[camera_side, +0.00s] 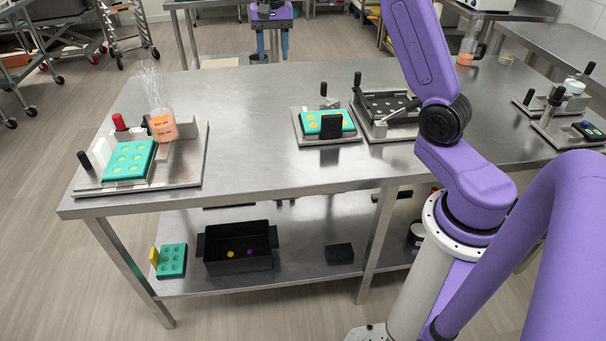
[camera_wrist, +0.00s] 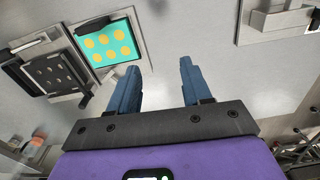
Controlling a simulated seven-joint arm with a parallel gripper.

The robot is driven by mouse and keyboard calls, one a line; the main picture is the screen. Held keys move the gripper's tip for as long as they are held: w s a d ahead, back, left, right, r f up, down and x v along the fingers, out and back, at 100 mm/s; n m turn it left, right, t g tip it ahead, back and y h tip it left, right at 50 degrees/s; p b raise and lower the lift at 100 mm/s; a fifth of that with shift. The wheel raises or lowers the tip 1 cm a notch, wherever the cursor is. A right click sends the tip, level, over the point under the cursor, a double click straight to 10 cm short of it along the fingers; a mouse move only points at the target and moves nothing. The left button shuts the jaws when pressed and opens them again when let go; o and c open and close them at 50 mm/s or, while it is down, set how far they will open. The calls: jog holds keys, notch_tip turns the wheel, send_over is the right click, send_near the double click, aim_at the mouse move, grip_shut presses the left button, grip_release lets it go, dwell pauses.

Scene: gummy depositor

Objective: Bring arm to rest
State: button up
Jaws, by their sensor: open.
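My gripper (camera_side: 273,50) hangs at the back edge of the steel table with its two blue fingers pointing down. In the wrist view my gripper (camera_wrist: 158,68) has its fingers wide apart, with nothing between them but bare table. A teal mold (camera_side: 327,122) with yellow-filled cavities sits in the middle fixture, apart from my gripper. It also shows at upper left in the wrist view (camera_wrist: 107,47). A second teal mold (camera_side: 130,160) lies on the left plate (camera_side: 182,172), beside an orange-labelled container (camera_side: 162,128) with clear, blurry strands above it.
A dark slotted fixture (camera_side: 388,107) adjoins the middle mold. More small fixtures (camera_side: 570,125) stand at the far right. The lower shelf holds a black bin (camera_side: 238,262) with a yellow and a purple piece, and another teal mold (camera_side: 172,261).

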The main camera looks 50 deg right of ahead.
jog(key=s+a+n, duration=1)
jog(key=s+a, duration=0.6)
jog(key=s+f+n, duration=0.3)
jog(key=s+n, duration=0.3)
jog(key=s, duration=0.5)
jog(key=s+f+n, duration=0.3)
jog(key=s+n, duration=0.3)
jog(key=s, duration=0.5)
jog(key=shift+d+f, duration=0.15)
jog(key=shift+d, duration=0.15)
